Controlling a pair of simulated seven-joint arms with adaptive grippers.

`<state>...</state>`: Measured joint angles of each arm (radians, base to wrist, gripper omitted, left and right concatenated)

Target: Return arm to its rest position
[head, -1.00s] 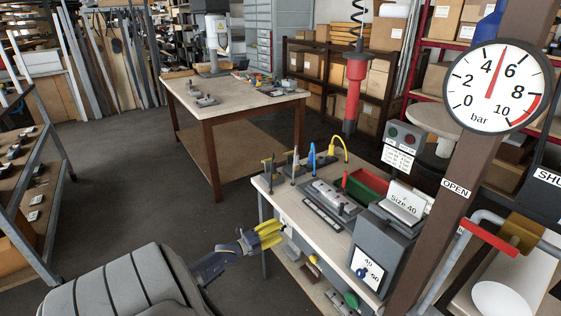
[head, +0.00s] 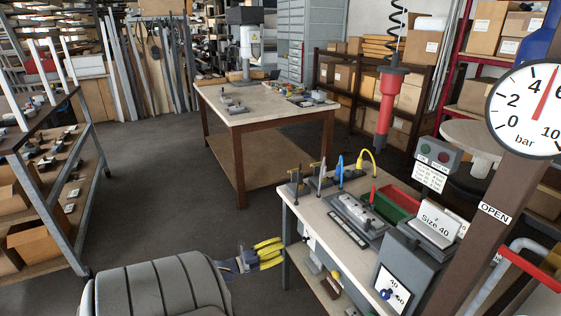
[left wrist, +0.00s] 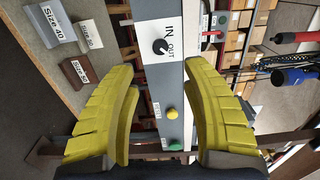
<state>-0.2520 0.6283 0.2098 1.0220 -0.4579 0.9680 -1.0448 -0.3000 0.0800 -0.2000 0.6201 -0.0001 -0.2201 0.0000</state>
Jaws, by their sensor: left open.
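My left gripper (head: 270,253) has yellow fingers and is at the left front corner of the near workbench (head: 318,222), beside its edge and apart from it. In the left wrist view the two yellow fingers of the gripper (left wrist: 157,75) are spread wide with nothing between them. Behind them show the bench's grey front with an IN/OUT dial plate (left wrist: 161,43), a yellow button (left wrist: 172,112) and a green button (left wrist: 147,147). My right gripper is in neither view.
A red tool (head: 386,110) hangs above. A brown post (head: 480,235) stands at right. The floor (head: 160,200) left of the bench is clear.

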